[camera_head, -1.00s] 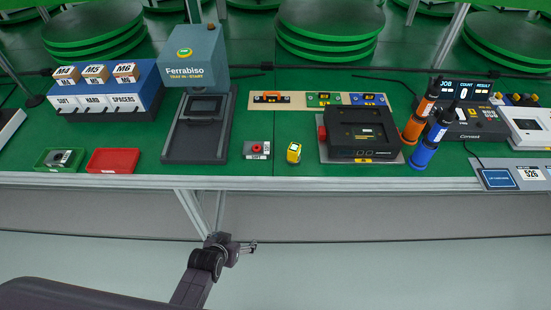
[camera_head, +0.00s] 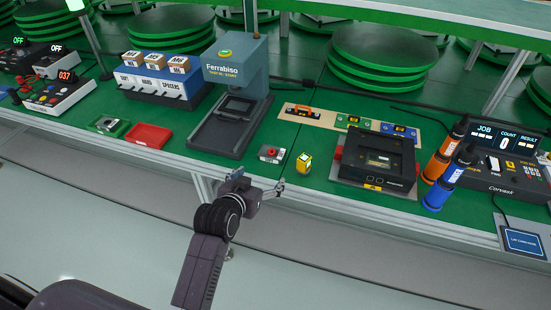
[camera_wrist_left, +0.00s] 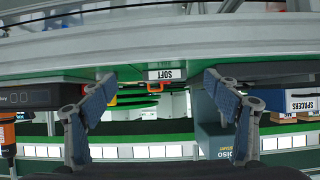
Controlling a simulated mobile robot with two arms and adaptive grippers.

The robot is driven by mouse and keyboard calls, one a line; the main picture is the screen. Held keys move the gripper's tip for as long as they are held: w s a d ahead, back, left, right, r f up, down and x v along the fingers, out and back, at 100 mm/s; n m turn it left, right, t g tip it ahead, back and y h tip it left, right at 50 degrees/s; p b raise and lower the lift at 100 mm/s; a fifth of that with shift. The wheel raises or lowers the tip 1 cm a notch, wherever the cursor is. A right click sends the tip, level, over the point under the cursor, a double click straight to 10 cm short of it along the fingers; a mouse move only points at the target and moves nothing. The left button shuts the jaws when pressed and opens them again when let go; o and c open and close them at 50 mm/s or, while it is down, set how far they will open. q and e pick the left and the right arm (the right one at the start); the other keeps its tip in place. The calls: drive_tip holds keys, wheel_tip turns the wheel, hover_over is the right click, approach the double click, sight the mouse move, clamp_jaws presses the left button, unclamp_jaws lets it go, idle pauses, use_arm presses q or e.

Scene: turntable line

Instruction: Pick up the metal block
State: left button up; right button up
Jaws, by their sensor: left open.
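A grey metallic-looking piece (camera_head: 107,123) lies in the small green tray (camera_head: 95,128) on the left of the bench in the head view. A small grey block with a red top (camera_head: 271,153) sits near the bench's front edge; I cannot tell which of the two is the metal block. My left gripper (camera_head: 261,183) is open and empty, just in front of the bench edge, below the red-topped block. My right gripper is not in view.
A red tray (camera_head: 150,136) is beside the green one. A blue-grey press (camera_head: 240,65) stands behind the gripper. A yellow device (camera_head: 304,163) and a black fixture (camera_head: 376,160) are to the right. The bench's front rail (camera_head: 170,157) runs close to the gripper.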

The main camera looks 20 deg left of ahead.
sight(271, 153)
use_arm(q)
drive_tip(key=w, duration=0.1)
drive_tip(key=w+r, duration=0.1)
drive_tip(key=w+t, duration=0.1)
drive_tip(key=shift+w+a+r, duration=0.1)
drive_tip(key=shift+a+r, duration=0.05)
drive_tip(key=shift+r, duration=0.2)
drive_tip(key=shift+w, duration=0.3)
drive_tip(key=shift+x, duration=1.2)
drive_tip(key=x, duration=0.3)
drive_tip(key=shift+w, duration=0.45)
drive_tip(key=shift+w+f, duration=0.3)
drive_tip(key=shift+w, duration=0.25)
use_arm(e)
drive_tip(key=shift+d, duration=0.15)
use_arm(q)
drive_tip(key=c, duration=1.2)
drive_tip(key=shift+c, duration=0.9)
